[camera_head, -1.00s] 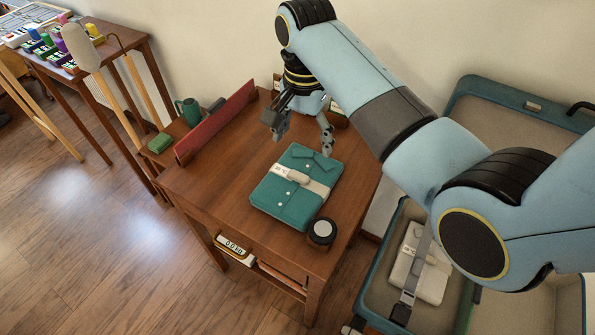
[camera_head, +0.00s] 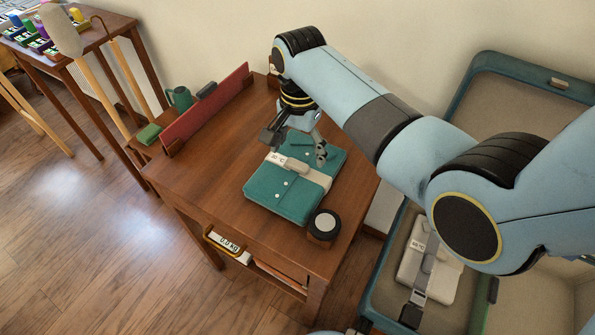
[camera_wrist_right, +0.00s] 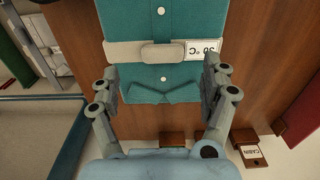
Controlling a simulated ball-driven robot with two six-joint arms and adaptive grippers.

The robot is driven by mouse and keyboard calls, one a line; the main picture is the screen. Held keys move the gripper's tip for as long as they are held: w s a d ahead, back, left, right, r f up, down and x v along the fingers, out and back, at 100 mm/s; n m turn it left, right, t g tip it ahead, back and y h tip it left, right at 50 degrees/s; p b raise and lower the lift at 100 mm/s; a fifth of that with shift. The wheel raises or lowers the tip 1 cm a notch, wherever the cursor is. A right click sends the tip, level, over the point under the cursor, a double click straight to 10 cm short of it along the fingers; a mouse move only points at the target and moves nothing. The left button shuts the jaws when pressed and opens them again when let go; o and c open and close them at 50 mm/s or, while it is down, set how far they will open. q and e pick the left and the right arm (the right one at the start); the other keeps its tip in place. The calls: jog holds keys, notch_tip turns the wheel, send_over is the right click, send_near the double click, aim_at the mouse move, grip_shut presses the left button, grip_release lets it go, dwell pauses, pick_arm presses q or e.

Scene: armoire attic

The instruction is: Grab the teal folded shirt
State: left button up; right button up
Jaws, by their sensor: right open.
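The teal folded shirt (camera_head: 282,200) lies on the wooden table (camera_head: 205,165), with a pale band and a handle-like piece across it and a small tag reading 30 °C. It fills the upper middle of the right wrist view (camera_wrist_right: 162,75), collar side nearest the gripper. My right gripper (camera_head: 294,148) is open above the shirt's far end, its fingers (camera_wrist_right: 162,88) spread to either side of the collar in the wrist view. I cannot tell how far above the shirt the fingertips are. My left gripper is not in view.
A round black-and-white item (camera_head: 324,225) stands at the table's near right corner. A red panel (camera_head: 206,107) edges the table's left side. An open suitcase (camera_head: 372,285) holding a pale strapped bundle (camera_head: 430,265) lies to the right. A green mug (camera_head: 180,98) stands beyond the panel.

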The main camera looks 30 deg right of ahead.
aim_at(297, 163)
notch_tip(297, 163, down, 4)
jog(key=shift+w+a+f, duration=0.1)
jog(key=shift+a, duration=0.05)
jog(key=c, duration=1.6)
